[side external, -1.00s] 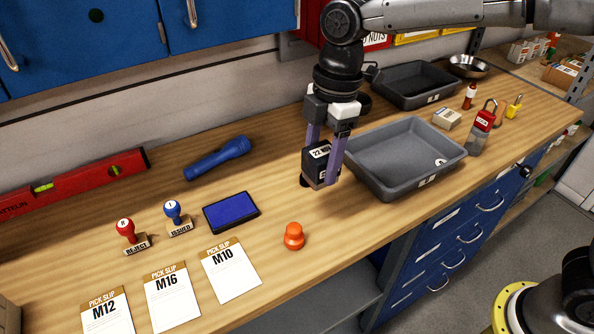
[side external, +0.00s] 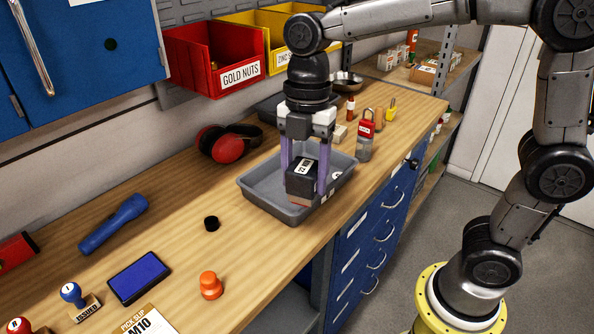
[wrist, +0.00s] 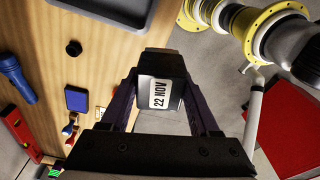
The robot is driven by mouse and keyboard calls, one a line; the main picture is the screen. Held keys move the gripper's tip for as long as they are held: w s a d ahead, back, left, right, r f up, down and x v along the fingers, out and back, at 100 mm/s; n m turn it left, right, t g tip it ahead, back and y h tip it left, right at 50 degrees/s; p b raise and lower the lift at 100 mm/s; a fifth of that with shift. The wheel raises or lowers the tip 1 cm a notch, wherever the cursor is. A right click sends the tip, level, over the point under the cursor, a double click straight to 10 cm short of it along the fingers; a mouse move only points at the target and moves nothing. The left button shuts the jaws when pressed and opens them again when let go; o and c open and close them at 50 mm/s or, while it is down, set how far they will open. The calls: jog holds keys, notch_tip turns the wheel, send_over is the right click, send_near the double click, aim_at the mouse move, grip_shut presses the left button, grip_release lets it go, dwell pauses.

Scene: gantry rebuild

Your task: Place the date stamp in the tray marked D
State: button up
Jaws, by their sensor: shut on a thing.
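My gripper (side external: 304,176) is shut on the date stamp (side external: 301,182), a black block with a white label. The wrist view shows the label reading "22 NOV" on the stamp (wrist: 159,94) between the fingers. In the side view the stamp hangs upright over the near grey tray (side external: 262,203), overlapping its front wall; its exact height above the tray is hard to judge. The stamp hides part of the tray's front, and no letter there is readable. A second grey tray (side external: 268,108) is behind, mostly hidden by my arm.
A black cap (side external: 211,223), orange knob (side external: 210,286), blue ink pad (side external: 139,277), blue flashlight (side external: 113,224) and blue-handled stamp (side external: 75,296) lie left of the near tray. Red earmuffs (side external: 222,143) are behind it. A red padlock (side external: 366,130) stands close to its right.

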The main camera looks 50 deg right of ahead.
jog(key=s+d+r+m, duration=0.1)
jog(key=s+d+m, duration=0.2)
jog(key=d, duration=0.9)
jog(key=shift+t, duration=0.3)
jog(key=w+f, duration=0.3)
jog(key=w, duration=0.1)
jog(key=w+f, duration=0.3)
jog(key=w, duration=0.2)
jog(key=w+d+f, duration=0.1)
jog(key=w+f, duration=0.2)
jog(key=w, duration=0.2)
jog(key=shift+f, duration=0.25)
jog(key=shift+w+d+f, duration=0.1)
jog(key=shift+w+f, duration=0.05)
jog(key=shift+f, duration=0.7)
jog(key=shift+w+f, duration=0.1)
jog(key=shift+f, duration=0.75)
jog(key=shift+f, duration=0.15)
jog(key=o, duration=1.4)
jog(key=shift+o, duration=0.2)
